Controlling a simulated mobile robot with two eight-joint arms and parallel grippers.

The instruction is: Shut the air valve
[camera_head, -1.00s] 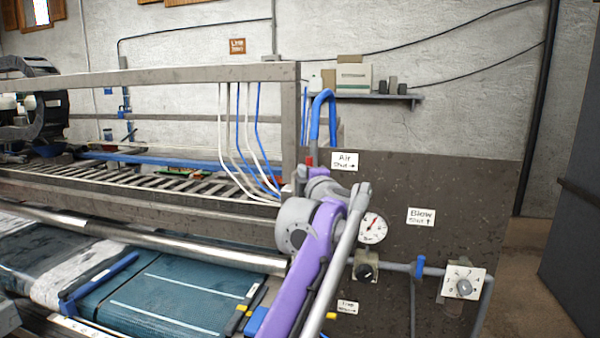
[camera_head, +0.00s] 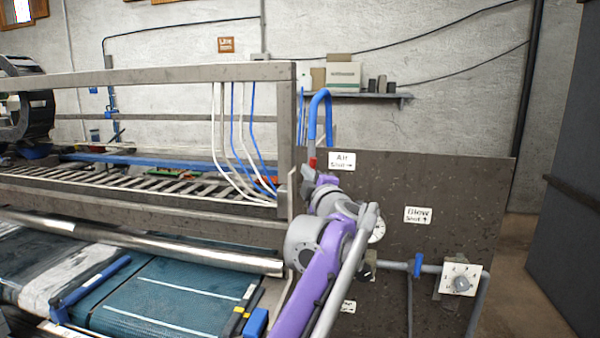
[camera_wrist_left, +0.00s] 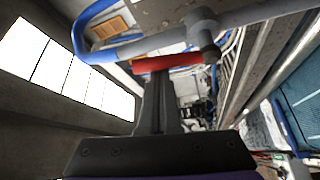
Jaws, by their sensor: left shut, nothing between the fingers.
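The air valve's red lever (camera_head: 312,162) shows below a blue hose bend, just left of the "Air Shut →" sign (camera_head: 342,161). In the left wrist view the red lever (camera_wrist_left: 168,63) lies across the picture beside a grey pipe fitting (camera_wrist_left: 205,35). My left gripper (camera_head: 322,181) is just below the lever in the head view. In the left wrist view its fingers (camera_wrist_left: 160,80) are shut and empty, with the tips at or close to the lever; I cannot tell whether they touch. My right gripper is not in view.
The metal machine frame (camera_head: 150,77) stands to the left.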

